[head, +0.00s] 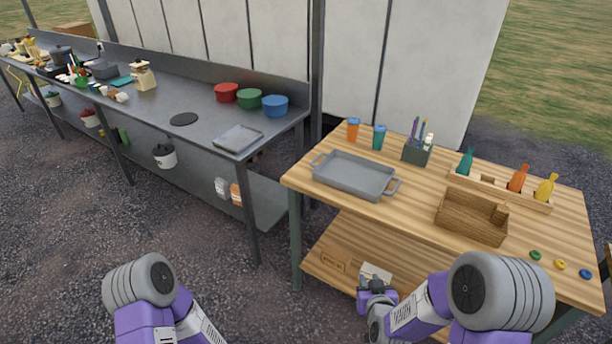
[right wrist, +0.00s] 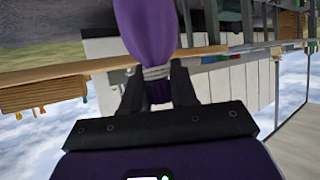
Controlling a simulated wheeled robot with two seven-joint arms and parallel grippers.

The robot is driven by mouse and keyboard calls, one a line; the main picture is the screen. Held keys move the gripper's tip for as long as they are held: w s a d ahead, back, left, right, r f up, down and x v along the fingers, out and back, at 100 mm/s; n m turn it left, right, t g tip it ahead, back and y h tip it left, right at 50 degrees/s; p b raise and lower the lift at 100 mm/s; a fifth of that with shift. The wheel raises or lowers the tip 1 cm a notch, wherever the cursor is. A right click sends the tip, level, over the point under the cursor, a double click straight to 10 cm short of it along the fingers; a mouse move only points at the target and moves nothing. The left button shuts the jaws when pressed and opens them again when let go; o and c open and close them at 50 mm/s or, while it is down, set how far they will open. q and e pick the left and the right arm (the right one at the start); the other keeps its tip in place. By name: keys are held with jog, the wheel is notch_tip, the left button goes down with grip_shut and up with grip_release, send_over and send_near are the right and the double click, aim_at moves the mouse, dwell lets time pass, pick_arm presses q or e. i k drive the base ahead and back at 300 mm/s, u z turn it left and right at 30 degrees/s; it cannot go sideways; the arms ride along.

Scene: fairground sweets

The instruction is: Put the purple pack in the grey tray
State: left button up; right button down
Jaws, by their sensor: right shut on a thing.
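The purple pack (right wrist: 148,30) shows in the right wrist view, with a pale tie around its narrow neck. My right gripper (right wrist: 158,88) is shut on that neck; the pack's far end runs out of the picture. In the head view my right gripper (head: 375,283) is low, in front of the wooden table, and I cannot make out the pack there. The grey tray (head: 352,178), with two handles, lies empty on the table's left part, above and behind the gripper in the picture. My left arm shows at the bottom left; its gripper is out of view.
The wooden table (head: 420,205) also bears a wooden basket (head: 470,222), a bottle rack (head: 500,192), cups and a utensil holder (head: 416,153). Its front edge and lower shelf are close to my right gripper. A smaller grey tray (head: 238,138) lies on the steel counter at left.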

aim_at(362, 181)
jog(key=u, duration=1.2)
jog(key=i, duration=1.15)
jog(key=z, duration=1.65)
